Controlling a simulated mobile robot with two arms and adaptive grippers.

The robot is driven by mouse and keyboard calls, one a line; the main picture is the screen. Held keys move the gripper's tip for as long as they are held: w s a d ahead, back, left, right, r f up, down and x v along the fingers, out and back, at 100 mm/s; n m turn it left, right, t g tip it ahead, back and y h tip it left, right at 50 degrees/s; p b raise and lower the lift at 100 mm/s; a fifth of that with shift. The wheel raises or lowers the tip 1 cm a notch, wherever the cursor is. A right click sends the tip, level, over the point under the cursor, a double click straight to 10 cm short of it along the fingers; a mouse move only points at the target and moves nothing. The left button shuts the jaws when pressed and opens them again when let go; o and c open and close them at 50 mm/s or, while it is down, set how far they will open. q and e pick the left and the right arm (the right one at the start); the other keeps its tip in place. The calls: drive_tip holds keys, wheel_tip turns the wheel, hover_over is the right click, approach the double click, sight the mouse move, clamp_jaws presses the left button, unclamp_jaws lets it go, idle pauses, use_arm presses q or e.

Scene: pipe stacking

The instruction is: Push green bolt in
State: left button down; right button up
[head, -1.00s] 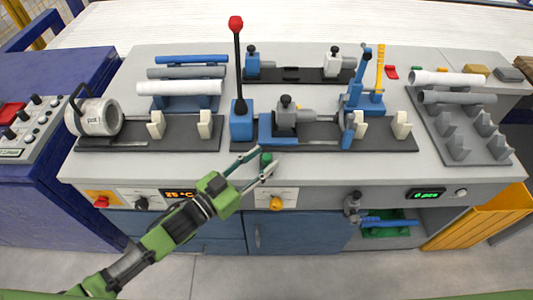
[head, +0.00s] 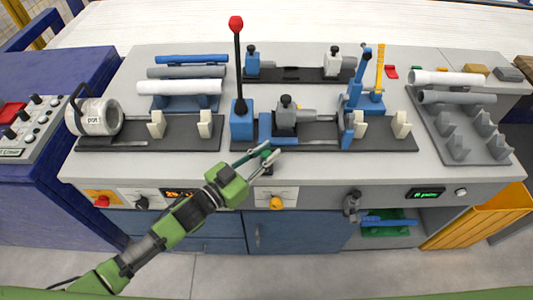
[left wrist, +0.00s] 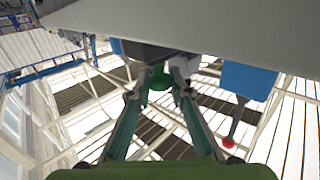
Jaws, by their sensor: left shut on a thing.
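The green bolt (head: 266,154) is at the front edge of the workbench, just below the blue bracket of the middle clamp fixture. My left gripper (head: 270,153) reaches it from the lower left, its two fingers closed around the bolt. In the left wrist view the green bolt (left wrist: 158,78) sits between the two fingertips (left wrist: 158,84), under the bench edge. The fingers hide part of the bolt, so how deep it sits cannot be told. My right gripper is not in view.
A tall lever with a red knob (head: 236,23) rises behind the gripper. The grey clamp (head: 286,117) stands just beyond the bolt. Pipes lie on racks at left and right.

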use_arm(q)
drive_tip(key=shift+w+r, duration=0.1)
drive_tip(key=shift+w, duration=1)
drive_tip(key=shift+a, duration=0.15)
drive_tip(key=c, duration=1.8)
unclamp_jaws()
drive_tip(key=shift+s, duration=0.3)
drive_tip(key=v, duration=1.1)
drive_tip(key=shift+a, duration=0.25)
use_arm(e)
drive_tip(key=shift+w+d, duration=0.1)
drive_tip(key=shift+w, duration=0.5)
